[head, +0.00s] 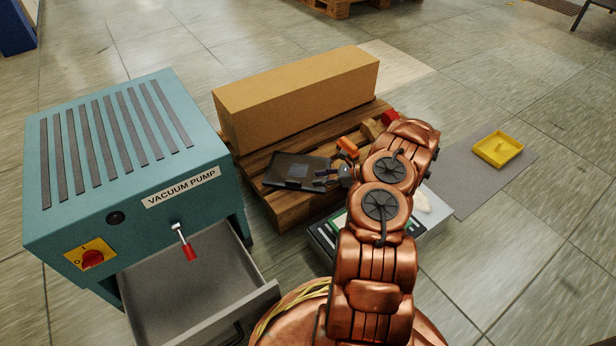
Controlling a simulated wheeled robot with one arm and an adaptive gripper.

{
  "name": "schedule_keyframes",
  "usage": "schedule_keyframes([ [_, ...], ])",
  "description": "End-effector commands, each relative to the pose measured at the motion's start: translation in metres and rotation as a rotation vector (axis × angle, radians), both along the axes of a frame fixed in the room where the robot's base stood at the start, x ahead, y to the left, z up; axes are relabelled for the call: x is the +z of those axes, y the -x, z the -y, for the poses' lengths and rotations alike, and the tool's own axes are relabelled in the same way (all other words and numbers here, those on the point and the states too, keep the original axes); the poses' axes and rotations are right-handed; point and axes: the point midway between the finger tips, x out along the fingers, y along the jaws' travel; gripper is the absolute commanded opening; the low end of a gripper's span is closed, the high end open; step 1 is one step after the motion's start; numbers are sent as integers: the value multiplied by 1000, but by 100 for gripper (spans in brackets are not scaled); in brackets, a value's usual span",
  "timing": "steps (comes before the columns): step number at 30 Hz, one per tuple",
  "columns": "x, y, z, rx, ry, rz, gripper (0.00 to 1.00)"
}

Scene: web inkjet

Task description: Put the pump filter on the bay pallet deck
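A dark, flat, rectangular piece, which looks like the pump filter (292,168), is over the front left part of the wooden pallet deck (261,199). I cannot tell whether it rests on the boards or hangs just above them. My gripper (326,177) is at its right edge, with thin dark fingers overlapping that edge. The fingers are too small to show whether they are closed on it. A long cardboard box (300,95) covers the back of the deck.
The teal vacuum pump (125,170) stands left, its grey drawer (190,285) open and empty. An orange item (347,147) and a red block (390,117) are by my arm. A grey case (325,243) is partly hidden. A yellow tray (497,149) lies on a grey mat (470,194).

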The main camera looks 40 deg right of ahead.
Motion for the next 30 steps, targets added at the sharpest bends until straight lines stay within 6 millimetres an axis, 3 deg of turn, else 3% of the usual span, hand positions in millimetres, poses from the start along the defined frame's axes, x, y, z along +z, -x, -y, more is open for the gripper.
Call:
schedule_keyframes([
  [8, 12, 21, 17, 0, -2, -1, 37],
  [13, 25, 16, 8, 38, 10, 9, 37],
  [23, 95, -13, -71, 283, 89, 72, 37],
  [30, 144, -16, -136, 482, 155, 116, 37],
])
